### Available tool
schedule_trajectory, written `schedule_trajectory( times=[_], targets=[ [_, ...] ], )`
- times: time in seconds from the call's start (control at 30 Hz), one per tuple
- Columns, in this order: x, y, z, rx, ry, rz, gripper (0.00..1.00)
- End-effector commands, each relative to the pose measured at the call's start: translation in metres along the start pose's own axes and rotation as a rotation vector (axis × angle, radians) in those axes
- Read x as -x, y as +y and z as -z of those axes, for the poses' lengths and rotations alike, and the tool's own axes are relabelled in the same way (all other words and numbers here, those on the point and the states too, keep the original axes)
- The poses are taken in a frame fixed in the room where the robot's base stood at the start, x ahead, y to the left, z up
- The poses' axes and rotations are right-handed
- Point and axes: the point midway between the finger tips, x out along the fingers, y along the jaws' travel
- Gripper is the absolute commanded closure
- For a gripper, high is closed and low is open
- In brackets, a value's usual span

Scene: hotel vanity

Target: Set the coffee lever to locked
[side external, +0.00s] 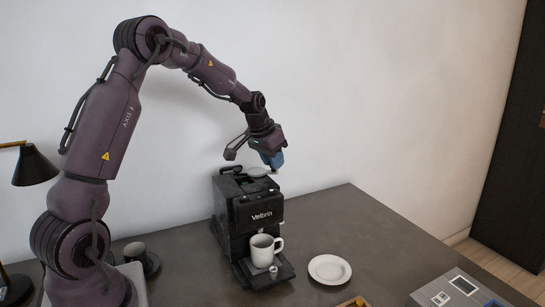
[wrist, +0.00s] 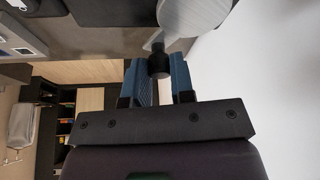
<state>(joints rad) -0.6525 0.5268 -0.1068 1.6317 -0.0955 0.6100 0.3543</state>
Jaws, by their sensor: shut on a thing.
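The black coffee machine (side external: 226,205), marked Velbrin, stands upright on the dark counter. My gripper (side external: 273,161) reaches down from above to its top right. In the wrist view my blue fingers (wrist: 159,60) are shut on the black knob of the coffee lever (wrist: 159,67). A short grey metal stem runs from the knob toward a pale round disc (wrist: 190,14). A pale disc also shows on top of the machine in the side view (side external: 257,171). The lever's knob is hidden by the fingers in the side view, and its locked or unlocked setting cannot be read.
A white mug (side external: 261,252) stands on the machine's drip tray. A white saucer (side external: 330,269) lies right of it. The counter behind the saucer is clear; the wall is close behind.

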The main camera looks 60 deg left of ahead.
Motion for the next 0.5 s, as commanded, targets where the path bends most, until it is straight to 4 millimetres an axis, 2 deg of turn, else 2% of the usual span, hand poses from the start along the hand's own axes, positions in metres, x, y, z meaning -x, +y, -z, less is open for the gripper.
schedule_trajectory(
  times=[0.5],
  targets=[
    [0.017, 0.021, -0.037, -0.448, 0.001, -0.188, 1.0]
  ],
)
